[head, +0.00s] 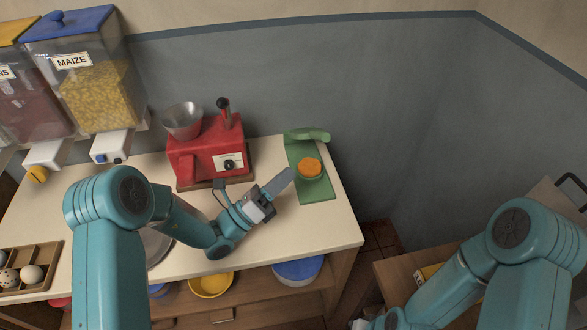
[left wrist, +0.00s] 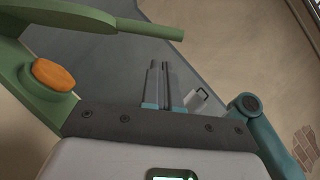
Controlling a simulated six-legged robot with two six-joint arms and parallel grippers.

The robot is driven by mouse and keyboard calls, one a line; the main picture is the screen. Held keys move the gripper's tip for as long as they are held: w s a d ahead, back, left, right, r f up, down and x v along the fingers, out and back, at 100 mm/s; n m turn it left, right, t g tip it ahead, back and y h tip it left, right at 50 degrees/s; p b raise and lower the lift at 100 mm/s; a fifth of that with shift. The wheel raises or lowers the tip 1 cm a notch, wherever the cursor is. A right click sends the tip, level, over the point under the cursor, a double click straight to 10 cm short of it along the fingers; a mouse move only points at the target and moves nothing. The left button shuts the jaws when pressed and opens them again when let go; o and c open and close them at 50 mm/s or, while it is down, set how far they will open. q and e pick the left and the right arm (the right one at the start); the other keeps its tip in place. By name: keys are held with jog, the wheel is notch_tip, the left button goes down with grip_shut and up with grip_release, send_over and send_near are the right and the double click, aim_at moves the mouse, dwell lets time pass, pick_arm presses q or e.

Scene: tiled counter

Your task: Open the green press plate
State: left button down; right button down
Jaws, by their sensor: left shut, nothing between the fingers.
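The green press (head: 315,191) stands at the right end of the counter, with an orange lump (head: 309,167) on its round lower plate. Its green upper part (head: 306,134) appears raised at the back, clear of the lump. In the left wrist view the press (left wrist: 75,17) is at the upper left, with a green bar reaching right and the orange lump (left wrist: 53,75) below it. My left gripper (head: 287,175) is shut and empty, just left of the press; its fingers (left wrist: 159,68) also show in the wrist view. My right gripper is cut off at the bottom edge.
A red grinder (head: 207,150) with a metal hopper stands left of the press. Maize dispenser (head: 95,95) hangs at the upper left. An egg tray (head: 40,286) lies at the left. Bowls (head: 210,286) sit on the lower shelf. The counter ends right of the press.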

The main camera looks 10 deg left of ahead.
pick_arm(q)
jog(key=p+x, duration=0.1)
jog(key=x, duration=0.7)
jog(key=shift+w+d, duration=0.1)
jog(key=shift+w, duration=0.05)
jog(key=w+a+r+n+y+p, duration=0.3)
jog(key=w+r+n+p, duration=0.3)
jog(key=w+r+p, duration=0.2)
jog(key=shift+w+a+r+n+t+y+p, duration=0.2)
jog(key=shift+w+r+n+t+y+p, duration=0.3)
jog(key=shift+w+r, duration=0.8)
